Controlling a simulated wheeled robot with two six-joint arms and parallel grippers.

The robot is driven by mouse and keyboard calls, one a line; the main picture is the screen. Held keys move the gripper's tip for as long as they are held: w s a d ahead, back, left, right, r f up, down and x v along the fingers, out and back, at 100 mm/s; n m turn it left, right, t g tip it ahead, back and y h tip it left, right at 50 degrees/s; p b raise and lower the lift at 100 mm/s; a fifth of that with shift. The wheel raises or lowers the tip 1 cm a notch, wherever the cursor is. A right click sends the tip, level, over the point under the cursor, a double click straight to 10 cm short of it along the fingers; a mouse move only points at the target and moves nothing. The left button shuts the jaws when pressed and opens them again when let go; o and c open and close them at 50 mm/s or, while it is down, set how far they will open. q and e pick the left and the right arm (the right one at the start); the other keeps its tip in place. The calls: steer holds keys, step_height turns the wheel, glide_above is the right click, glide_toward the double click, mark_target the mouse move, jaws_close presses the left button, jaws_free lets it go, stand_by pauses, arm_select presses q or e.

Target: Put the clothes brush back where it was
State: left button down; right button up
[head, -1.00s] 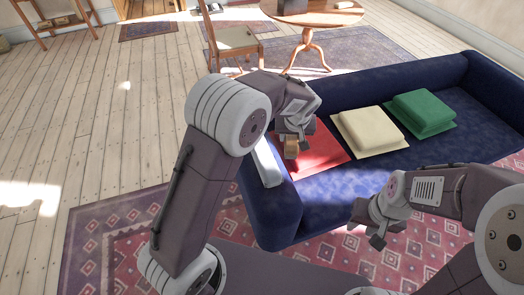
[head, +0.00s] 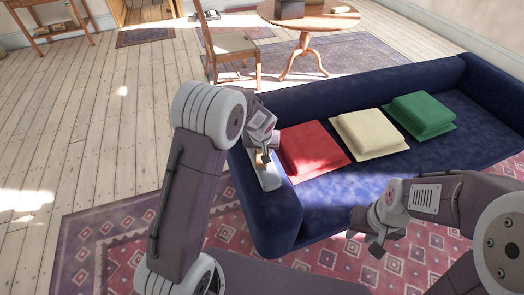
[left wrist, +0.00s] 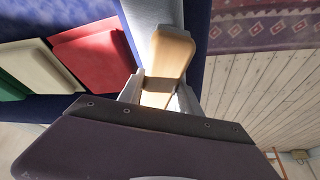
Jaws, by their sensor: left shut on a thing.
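The clothes brush (left wrist: 170,52) has a pale wooden body and is held between the fingers of my left gripper (left wrist: 160,92) in the left wrist view. In the head view the left gripper (head: 262,153) is over the sofa's left armrest, and only a small part of the brush (head: 261,159) shows. A light grey strip (head: 267,180) lies along the armrest under the brush; it also shows in the left wrist view (left wrist: 143,14). I cannot tell whether brush and strip touch. My right gripper (head: 366,241) is empty, in front of the sofa; its opening is unclear.
The blue sofa (head: 345,190) bears folded red (head: 312,147), cream (head: 369,134) and green (head: 421,114) cloths. The red one is nearest the armrest. A chair (head: 232,45) and a round table (head: 310,17) stand behind. Bare floor lies to the left.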

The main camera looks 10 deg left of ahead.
arm_select(q)
steer(key=shift+f, duration=0.15)
steer(key=c, duration=0.8)
jaws_free()
steer(key=shift+c, duration=0.2)
steer(key=shift+r, duration=0.25)
steer(key=p+v, duration=0.4)
steer(key=v, duration=0.8)
steer(key=s+a+f+m+g, duration=0.1)
steer(key=s+f, duration=0.1)
steer(key=s, duration=0.8)
steer(key=s+a+f+m+g+h, duration=0.1)
steer(key=s+a+f+g, duration=0.1)
steer(key=s, duration=0.8)
steer(key=shift+a+f, duration=0.25)
steer(key=shift+f, duration=0.15)
